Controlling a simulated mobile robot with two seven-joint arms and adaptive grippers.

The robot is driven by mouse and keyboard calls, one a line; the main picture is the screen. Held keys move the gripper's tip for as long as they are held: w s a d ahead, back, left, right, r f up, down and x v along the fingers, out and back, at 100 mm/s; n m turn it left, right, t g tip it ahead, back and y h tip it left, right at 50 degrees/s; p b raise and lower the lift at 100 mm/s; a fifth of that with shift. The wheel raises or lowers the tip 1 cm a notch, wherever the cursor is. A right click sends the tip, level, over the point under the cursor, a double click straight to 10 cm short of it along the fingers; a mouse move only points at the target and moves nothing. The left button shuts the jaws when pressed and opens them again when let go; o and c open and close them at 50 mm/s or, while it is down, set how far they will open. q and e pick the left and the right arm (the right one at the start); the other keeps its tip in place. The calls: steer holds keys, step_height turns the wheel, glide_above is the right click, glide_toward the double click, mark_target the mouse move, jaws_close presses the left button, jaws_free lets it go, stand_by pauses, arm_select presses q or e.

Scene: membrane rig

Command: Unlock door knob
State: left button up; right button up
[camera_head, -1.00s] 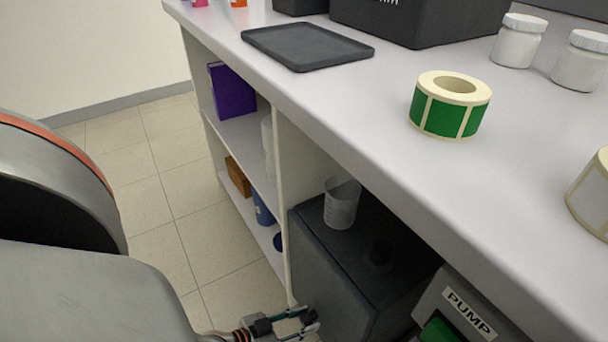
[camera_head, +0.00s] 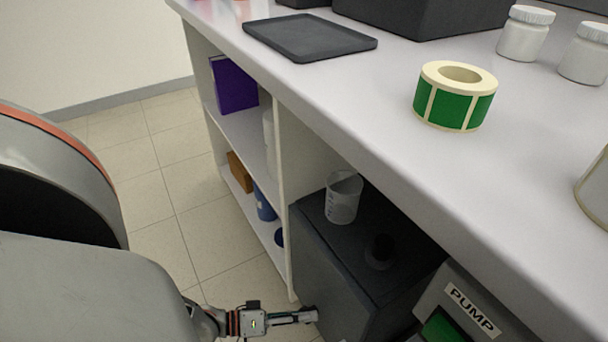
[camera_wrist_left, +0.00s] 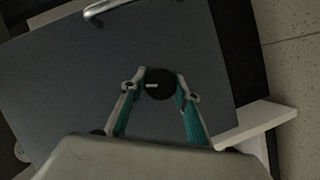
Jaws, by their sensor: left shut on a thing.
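The door knob (camera_wrist_left: 159,85) is a small round black knob with a pale bar mark on its face, on the dark grey door (camera_wrist_left: 65,75) of a cabinet. In the left wrist view my left gripper (camera_wrist_left: 160,80) has its two fingers on either side of the knob, shut on it. In the head view my left gripper (camera_head: 306,315) is at the bottom, against the front of the dark grey cabinet (camera_head: 335,275); the knob is hidden there. The pale mark lies nearly level in the wrist view. My right gripper is not in view.
A metal handle (camera_wrist_left: 107,8) sits on the door. A clear beaker (camera_head: 343,199) and a black knob-like part (camera_head: 380,250) are on the cabinet top. A PUMP box (camera_head: 468,305) stands at right. The white bench (camera_head: 350,100) overhangs the cabinet. The floor at left is clear.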

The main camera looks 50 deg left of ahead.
arm_select(q)
steer(key=shift+n+t+h, duration=0.4)
steer(key=shift+n+h, duration=0.3)
steer(key=shift+n, duration=0.9)
steer(key=o, duration=1.1)
steer(key=shift+s, duration=0.1)
steer(key=v, duration=1.2)
steer(key=shift+f, duration=0.1)
